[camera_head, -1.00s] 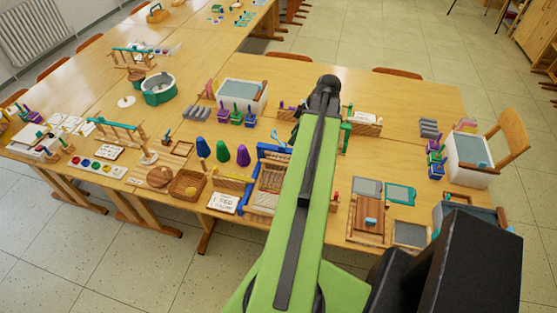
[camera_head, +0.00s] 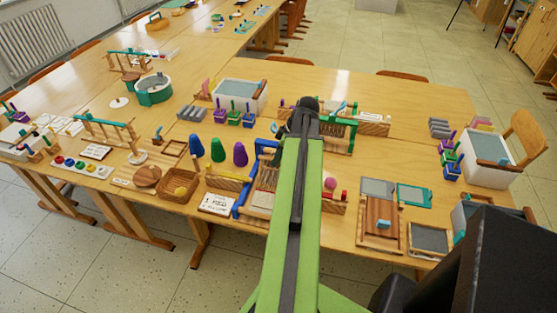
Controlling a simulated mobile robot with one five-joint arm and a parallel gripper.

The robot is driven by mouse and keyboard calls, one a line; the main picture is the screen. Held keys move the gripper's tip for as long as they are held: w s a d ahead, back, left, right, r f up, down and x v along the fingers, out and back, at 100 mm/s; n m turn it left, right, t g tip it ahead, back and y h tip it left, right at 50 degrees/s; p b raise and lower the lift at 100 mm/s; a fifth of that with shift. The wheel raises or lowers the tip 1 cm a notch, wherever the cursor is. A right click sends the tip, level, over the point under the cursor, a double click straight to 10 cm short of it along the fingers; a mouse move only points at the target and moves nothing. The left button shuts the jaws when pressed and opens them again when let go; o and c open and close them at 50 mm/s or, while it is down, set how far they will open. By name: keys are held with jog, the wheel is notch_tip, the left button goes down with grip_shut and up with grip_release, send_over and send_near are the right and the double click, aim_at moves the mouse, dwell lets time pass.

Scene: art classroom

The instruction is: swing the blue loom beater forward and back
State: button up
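The blue loom beater (camera_head: 243,192) is part of a small wooden loom on the near side of the table, left of my arm. Its blue side bar and part of its upper bar show; my green arm hides the loom's right part. My gripper (camera_head: 306,104) is at the far end of the arm, seen from behind, above the table and beyond the loom in the picture. Its fingers are hidden or too dark to make out. I cannot tell whether it is open or shut, and I see no clear contact with the beater.
A green-framed loom (camera_head: 338,132) stands right of the arm's end. Blue, green and purple cones (camera_head: 218,150) stand left of the blue loom, with a wicker basket (camera_head: 180,186) and a printed card (camera_head: 217,204) near it. A wooden board (camera_head: 381,222) lies at right.

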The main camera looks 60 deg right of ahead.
grip_shut()
dwell(1.4)
jog(key=shift+w+d, duration=0.1)
